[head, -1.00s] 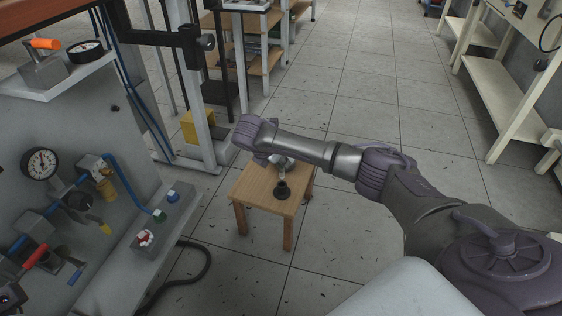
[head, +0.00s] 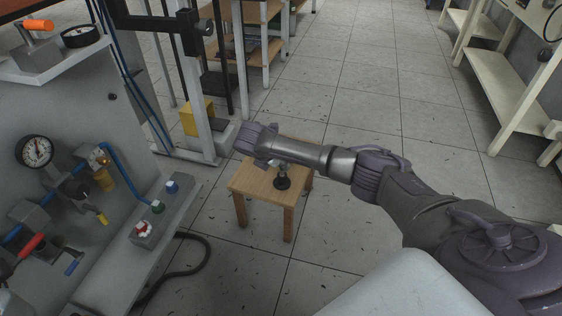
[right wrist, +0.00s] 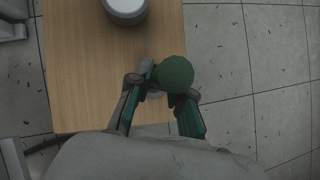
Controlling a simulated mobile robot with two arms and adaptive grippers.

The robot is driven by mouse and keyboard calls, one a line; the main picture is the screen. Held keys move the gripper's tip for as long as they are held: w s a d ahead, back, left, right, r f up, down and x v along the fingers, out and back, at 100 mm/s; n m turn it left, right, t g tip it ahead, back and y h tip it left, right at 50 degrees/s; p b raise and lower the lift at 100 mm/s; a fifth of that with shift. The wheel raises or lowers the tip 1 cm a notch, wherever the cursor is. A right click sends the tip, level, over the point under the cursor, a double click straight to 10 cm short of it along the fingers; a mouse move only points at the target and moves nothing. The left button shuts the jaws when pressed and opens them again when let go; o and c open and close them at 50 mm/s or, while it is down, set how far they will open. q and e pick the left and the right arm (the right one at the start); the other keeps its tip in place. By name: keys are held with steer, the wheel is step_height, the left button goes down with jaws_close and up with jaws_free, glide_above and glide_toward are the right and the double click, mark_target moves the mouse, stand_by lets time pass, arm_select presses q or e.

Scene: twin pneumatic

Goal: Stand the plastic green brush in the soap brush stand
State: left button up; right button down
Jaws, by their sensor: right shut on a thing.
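My right gripper (head: 282,166) is low over the small wooden table. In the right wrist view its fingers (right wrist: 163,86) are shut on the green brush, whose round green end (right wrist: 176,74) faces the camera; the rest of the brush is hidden. My left gripper is not in view.
The wooden table (head: 252,182) has bare top on its left side. A pale round object (right wrist: 125,9) is on it in the right wrist view. A grey panel with gauges and valves (head: 70,125) stands at left. The tiled floor (head: 350,240) is open at right.

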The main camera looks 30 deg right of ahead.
steer(key=c, duration=1)
jaws_free()
steer(key=v, duration=1.2)
